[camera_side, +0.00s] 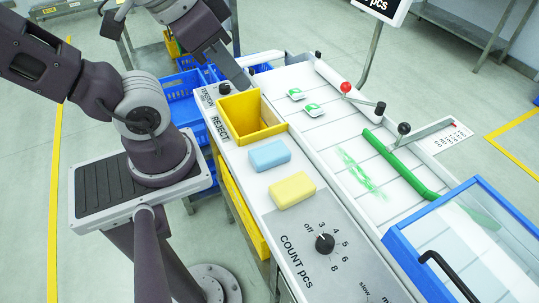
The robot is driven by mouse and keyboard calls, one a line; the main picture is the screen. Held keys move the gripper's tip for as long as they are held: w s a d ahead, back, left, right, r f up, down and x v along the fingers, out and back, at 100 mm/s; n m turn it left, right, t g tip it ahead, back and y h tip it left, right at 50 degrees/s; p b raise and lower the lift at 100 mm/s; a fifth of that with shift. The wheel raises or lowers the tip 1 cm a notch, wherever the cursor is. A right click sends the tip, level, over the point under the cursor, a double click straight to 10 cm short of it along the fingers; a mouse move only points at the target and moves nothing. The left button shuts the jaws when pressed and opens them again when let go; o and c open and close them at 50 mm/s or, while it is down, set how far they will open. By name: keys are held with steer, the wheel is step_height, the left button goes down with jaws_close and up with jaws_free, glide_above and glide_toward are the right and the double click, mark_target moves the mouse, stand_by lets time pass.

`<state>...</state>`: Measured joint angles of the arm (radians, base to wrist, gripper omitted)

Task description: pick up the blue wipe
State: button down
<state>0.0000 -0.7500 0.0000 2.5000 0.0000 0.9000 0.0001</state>
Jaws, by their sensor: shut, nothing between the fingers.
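The blue wipe (270,155) is a light blue block lying flat on the white bench top, between the yellow reject bin (268,134) and a yellow wipe (292,190). It is fully visible and nothing touches it from above. My gripper (243,82) is at the upper middle of the view, over the far end of the reject bin and apart from the blue wipe. It is shut and empty. Its fingertips are small and dark here.
A blue-framed clear cover (405,248) and a count dial (325,243) stand nearer the front.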

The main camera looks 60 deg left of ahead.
jaws_free()
steer(key=shift+f, duration=0.1)
steer(key=m+g, duration=0.6)
steer(key=m, duration=1.2)
glide_above(270, 151)
step_height(270, 151, down, 21)
steer(key=shift+r, duration=0.2)
steer(key=shift+f, duration=2.95)
